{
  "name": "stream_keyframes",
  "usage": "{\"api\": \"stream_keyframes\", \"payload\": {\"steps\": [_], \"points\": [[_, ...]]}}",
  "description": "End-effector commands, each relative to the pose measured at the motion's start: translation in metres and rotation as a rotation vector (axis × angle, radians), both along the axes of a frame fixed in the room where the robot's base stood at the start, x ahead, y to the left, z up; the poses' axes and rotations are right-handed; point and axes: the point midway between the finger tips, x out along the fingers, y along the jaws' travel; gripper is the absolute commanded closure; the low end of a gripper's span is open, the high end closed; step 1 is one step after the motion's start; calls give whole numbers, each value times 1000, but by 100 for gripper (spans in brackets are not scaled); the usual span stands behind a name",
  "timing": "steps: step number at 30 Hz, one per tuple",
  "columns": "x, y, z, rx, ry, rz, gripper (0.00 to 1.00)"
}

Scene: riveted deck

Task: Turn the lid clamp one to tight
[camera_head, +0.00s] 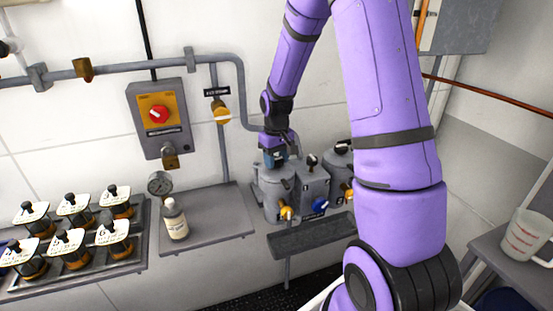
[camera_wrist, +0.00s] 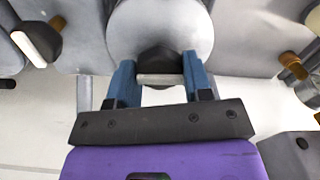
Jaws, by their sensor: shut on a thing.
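A grey cylindrical pot (camera_head: 278,203) stands at the left end of a row of grey vessels against the wall. My gripper (camera_head: 273,157) reaches down onto its lid. In the wrist view the round grey lid (camera_wrist: 160,25) carries a black clamp knob (camera_wrist: 158,62) with a pale bar across its near side. The blue fingers of my gripper (camera_wrist: 160,76) are closed on this knob, one on each side. In the head view my gripper hides the knob. I cannot read any tight mark.
Another pot (camera_head: 341,164) is behind my arm. A yellow tap (camera_head: 286,212) juts from the pot's front. A bottle (camera_head: 175,220) stands on the shelf to the left.

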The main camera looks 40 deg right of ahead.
Motion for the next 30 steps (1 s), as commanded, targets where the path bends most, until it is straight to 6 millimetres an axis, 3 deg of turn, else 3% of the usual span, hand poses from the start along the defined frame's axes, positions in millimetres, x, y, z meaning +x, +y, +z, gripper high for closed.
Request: {"api": "stream_keyframes", "payload": {"steps": [22,23,26,30], "points": [[1,0,1,-1,-3,-91,78],[1,0,1,-1,-3,-90,52],[1,0,0,-1,-2,-90,29],[0,0,0,0,-1,-89,29]]}}
